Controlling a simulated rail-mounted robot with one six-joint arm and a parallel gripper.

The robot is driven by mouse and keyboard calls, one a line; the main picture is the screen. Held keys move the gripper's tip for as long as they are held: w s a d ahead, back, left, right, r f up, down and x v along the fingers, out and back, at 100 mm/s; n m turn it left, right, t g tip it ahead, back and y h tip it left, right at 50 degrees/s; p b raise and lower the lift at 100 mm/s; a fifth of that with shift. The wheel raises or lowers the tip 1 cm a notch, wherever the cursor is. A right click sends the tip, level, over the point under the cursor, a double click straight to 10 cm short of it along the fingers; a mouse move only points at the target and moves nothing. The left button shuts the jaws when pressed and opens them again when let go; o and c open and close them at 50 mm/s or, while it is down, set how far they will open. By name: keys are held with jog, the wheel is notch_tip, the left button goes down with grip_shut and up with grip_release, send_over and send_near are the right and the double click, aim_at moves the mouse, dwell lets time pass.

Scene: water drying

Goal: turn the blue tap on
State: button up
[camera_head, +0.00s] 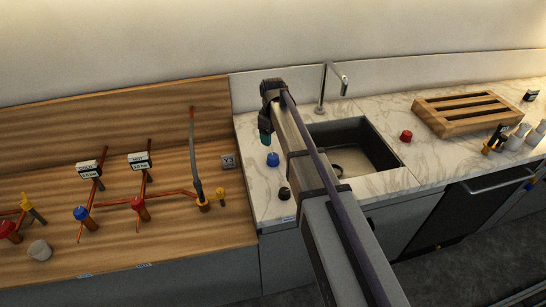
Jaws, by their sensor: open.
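A round blue tap knob (273,159) stands on the marble counter to the left of the sink (383,150). A silver faucet spout (324,90) rises behind the sink. A red tap knob (405,136) is to the sink's right. My gripper (265,139) hangs at the far end of my arm, small and dark, above and slightly left of the blue knob in the picture. It is open, with nothing seen in it. Its fingers are hard to make out. A gap shows between it and the knob in the picture. My arm covers part of the sink's left side.
A black knob (284,193) sits nearer the counter's front edge. A wooden rack (467,113) and bottles (518,136) stand at right.

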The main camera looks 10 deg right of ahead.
aim_at(273, 156)
notch_tip(273, 156, down, 11)
jog(key=b, duration=1.1)
jog(key=shift+f, duration=0.1)
jog(key=shift+r, duration=0.2)
jog(key=shift+c, duration=0.4)
jog(key=c, duration=0.8)
jog(key=shift+c, duration=0.2)
